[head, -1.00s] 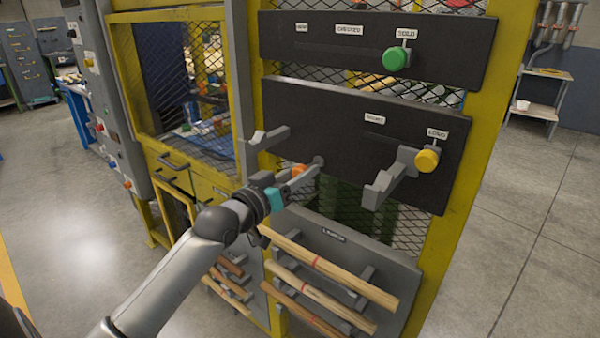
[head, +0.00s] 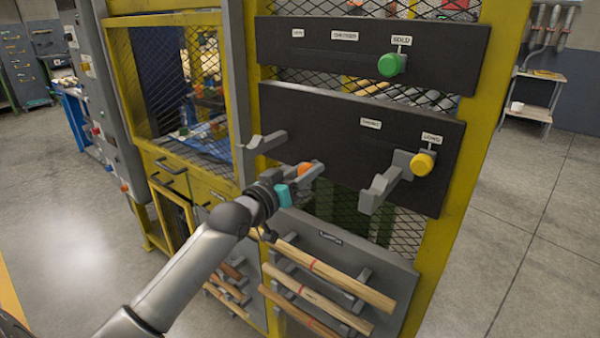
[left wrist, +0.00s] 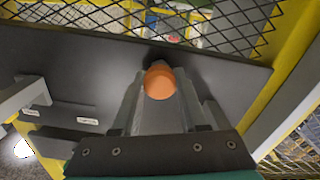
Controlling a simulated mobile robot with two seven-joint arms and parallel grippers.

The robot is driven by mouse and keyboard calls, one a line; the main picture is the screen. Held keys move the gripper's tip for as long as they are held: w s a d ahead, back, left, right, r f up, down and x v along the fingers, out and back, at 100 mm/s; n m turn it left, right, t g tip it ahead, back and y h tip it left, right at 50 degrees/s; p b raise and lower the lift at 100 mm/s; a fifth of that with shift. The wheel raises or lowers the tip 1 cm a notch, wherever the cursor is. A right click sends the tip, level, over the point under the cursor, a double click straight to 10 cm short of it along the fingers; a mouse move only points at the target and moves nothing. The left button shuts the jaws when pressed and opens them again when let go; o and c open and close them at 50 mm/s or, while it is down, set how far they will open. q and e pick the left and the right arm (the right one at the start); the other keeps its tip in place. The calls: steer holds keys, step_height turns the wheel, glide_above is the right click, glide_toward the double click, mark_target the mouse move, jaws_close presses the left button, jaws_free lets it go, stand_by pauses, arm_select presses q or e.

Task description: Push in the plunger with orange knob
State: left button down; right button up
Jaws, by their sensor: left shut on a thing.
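The orange knob (head: 304,170) is at the lower left of the lower dark panel (head: 330,130). In the left wrist view the round knob (left wrist: 159,80) shows just ahead of my gripper, close to the panel face. My left gripper (head: 298,175) is shut on the knob, with its grey fingers around it. The plunger's shaft behind the knob is hidden, so I cannot tell how far it stands out. My right gripper is in no view.
Grey bracket arms (head: 266,142) and (head: 380,190) jut out on both sides of the knob. A yellow knob (head: 422,163) is on the same panel, and a green knob (head: 390,65) on the upper one. Wooden sticks (head: 335,281) rest on a rack below.

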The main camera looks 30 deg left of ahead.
arm_select(q)
steer(key=shift+r, duration=0.15)
steer(key=c, duration=0.8)
jaws_free()
steer(key=shift+w, duration=0.1)
steer(key=shift+o, duration=0.7)
steer(key=shift+w, duration=0.2)
steer(key=shift+o, duration=1.1)
steer(key=shift+s, duration=0.1)
steer(key=s+a+p, duration=0.1)
steer(key=s, duration=1.4)
steer(key=shift+s+a, duration=0.1)
